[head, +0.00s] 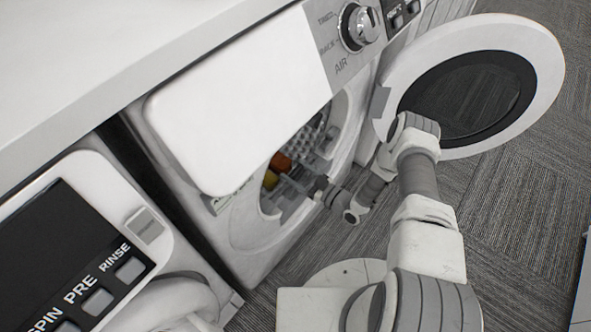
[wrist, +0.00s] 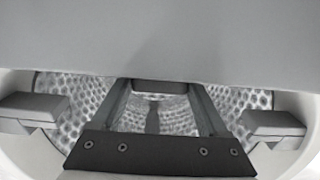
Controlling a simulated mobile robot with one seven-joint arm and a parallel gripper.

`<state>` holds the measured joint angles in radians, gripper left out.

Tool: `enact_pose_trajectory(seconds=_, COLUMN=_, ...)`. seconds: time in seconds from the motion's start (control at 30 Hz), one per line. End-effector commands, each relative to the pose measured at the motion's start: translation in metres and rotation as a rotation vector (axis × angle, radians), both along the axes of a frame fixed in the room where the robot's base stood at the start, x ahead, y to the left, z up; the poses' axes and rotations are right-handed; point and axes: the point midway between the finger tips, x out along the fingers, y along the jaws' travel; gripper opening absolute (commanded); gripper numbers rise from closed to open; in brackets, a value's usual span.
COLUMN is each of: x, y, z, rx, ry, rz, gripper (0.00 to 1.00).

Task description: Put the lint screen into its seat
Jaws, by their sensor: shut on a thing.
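In the wrist view the lint screen (wrist: 160,40) is a broad plain grey panel across the top, hiding what lies behind. My gripper (wrist: 162,88) reaches forward with two dark fingers, shut on the dark grip at the panel's lower edge. In the head view my gripper (head: 319,189) is at the lower right of the dryer's round opening, where the panel is hard to make out. Grey blocks stand on the left (wrist: 32,112) and right (wrist: 273,126) of the opening in the wrist view. I cannot tell whether they belong to the seat.
The perforated drum (wrist: 72,92) lies beyond the fingers. Orange (head: 281,162) and yellow (head: 270,180) items are inside the dryer. Its round door (head: 545,70) stands open at the right. A second machine (head: 85,290) is at the lower left.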

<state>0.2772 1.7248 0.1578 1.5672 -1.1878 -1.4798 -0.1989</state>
Motion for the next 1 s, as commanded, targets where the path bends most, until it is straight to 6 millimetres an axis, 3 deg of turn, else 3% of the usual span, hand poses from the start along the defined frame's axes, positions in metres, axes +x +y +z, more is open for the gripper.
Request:
enact_pose_trajectory(seconds=0.37, x=-0.0002, y=0.0001, z=-0.0092, rx=0.0, ry=0.0, rz=0.0, gripper=0.0)
enact_pose_trajectory(seconds=0.4, x=-0.0002, y=0.0001, z=-0.0096, rx=0.0, ry=0.0, rz=0.0, gripper=0.79)
enact_pose_trajectory(seconds=0.53, x=-0.0001, y=0.0001, z=-0.0092, rx=0.0, ry=0.0, rz=0.0, gripper=1.0)
enact_pose_trajectory(seconds=1.0, x=0.0005, y=0.0006, z=-0.0094, rx=0.0, ry=0.0, rz=0.0, gripper=1.0)
